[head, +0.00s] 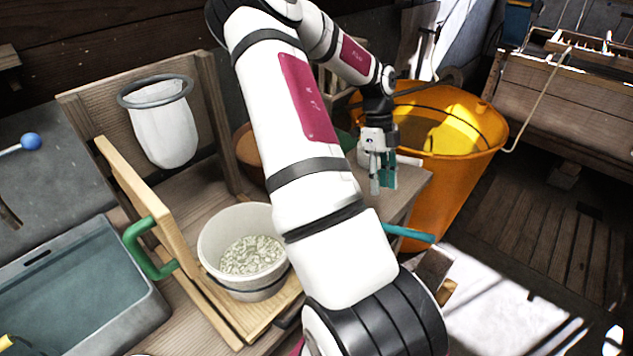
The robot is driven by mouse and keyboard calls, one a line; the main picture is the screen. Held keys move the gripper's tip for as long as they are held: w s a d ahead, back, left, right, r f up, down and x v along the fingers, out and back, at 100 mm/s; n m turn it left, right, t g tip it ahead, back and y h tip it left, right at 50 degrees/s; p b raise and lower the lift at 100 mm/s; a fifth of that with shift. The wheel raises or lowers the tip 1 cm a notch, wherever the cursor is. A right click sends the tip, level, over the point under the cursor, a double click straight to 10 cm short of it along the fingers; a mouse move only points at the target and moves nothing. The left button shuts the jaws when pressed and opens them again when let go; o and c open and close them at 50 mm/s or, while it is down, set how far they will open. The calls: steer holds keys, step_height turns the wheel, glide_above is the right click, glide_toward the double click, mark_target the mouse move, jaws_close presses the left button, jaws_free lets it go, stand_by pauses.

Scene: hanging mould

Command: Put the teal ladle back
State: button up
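My gripper (382,182) points down over the grey table edge, in front of the orange tub. A teal piece (388,172) shows at its fingers; I cannot tell whether they grip it or it lies behind them. A teal rod, like a ladle handle (410,233), sticks out to the right from behind my arm, below the gripper. My arm hides its other end, so I cannot tell whether the two teal parts belong to one ladle. The ladle's bowl is not clearly visible.
A white bucket of pale pieces (212,240) stands on a wooden stand at the left of my arm. A white bag hangs from a ring (166,135) behind it. A teal-grey basin (72,300) is at lower left. An orange tub (452,185) stands behind my gripper.

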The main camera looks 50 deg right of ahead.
steer(key=w+a+r+n+t, duration=0.2)
steer(key=w+a+r+n, duration=0.45)
steer(key=a+n, duration=0.35)
steer(key=w+a+r+n+t, duration=0.2)
steer(key=w+a+r+n, duration=0.5)
steer(key=a, duration=0.5)
steer(key=s+a+r+n+t+h, duration=0.1)
steer(key=s+a+r+n, duration=0.3)
steer(key=a+n, duration=0.5)
steer(key=s+a+r+n+t+h, duration=0.1)
steer(key=s+a+r+n+t, duration=0.3)
steer(key=a+r+n, duration=0.3)
steer(key=a+n, duration=0.2)
steer(key=n, duration=0.2)
steer(key=shift+r+n+h, duration=0.15)
steer(key=shift+n+h, duration=0.15)
steer(key=shift+n, duration=0.1)
steer(key=shift+d, duration=0.1)
